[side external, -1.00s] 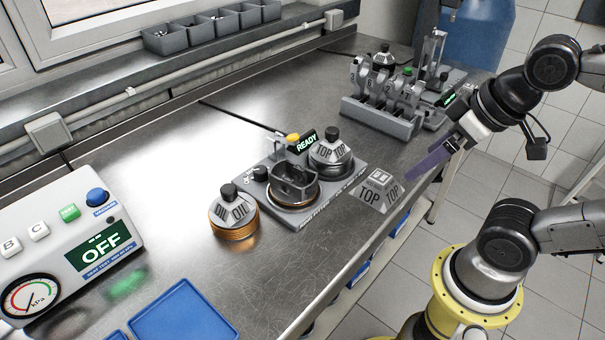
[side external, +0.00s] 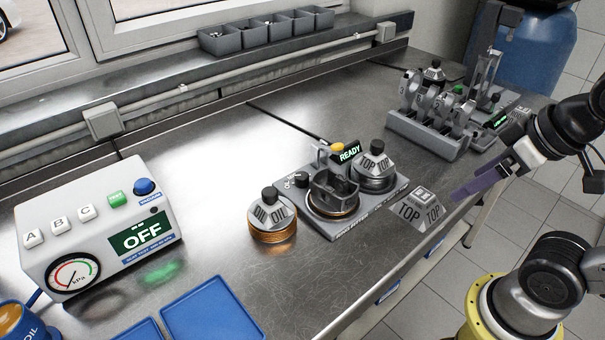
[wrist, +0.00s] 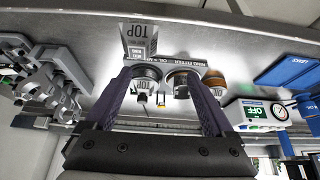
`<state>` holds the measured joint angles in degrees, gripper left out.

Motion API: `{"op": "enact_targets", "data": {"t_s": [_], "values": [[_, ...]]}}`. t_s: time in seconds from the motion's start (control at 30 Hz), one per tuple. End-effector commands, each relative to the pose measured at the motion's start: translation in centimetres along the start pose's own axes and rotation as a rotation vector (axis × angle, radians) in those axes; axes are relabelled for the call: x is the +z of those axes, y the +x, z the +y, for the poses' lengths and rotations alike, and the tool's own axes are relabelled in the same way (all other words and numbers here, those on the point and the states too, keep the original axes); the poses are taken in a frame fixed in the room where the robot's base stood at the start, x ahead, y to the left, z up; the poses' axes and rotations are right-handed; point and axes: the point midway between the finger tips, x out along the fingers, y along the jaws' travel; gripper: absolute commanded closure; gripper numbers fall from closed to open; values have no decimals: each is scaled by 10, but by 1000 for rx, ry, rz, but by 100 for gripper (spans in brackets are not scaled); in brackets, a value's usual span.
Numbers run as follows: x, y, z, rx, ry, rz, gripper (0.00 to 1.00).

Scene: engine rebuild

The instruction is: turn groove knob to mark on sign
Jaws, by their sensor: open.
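A small black knob (side external: 301,180) sits at the left end of the grey ring-fitter base (side external: 396,196), beside a piston (side external: 333,191); I take it as the groove knob, but its pointer and marks are too small to read. In the wrist view the open fingers (wrist: 158,76) frame the fitter area.
A black-knobbed TOP stack (side external: 374,170) and a lit READY display (side external: 349,152) stand on the base. A copper OIL ring stack (side external: 273,222) is left of it. A rack of rods (side external: 430,130) stands behind; an OFF-display box (side external: 100,228) and blue trays (side external: 210,309) are at left.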

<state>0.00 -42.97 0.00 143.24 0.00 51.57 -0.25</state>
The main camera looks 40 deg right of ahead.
Motion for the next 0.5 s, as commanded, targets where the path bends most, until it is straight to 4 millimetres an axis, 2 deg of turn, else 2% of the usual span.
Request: {"op": "enact_targets", "data": {"t_s": [0.03,0.17,0.23,0.37,0.5], "values": [[0,0,0,0,-14,0,23],[-3,-2,-2,-10,-100,9,46],[-16,-10,-6,-23,-171,38,47],[-55,-20,-15,-61,-321,62,47],[-103,-19,-26,-110,-469,67,47]]}}
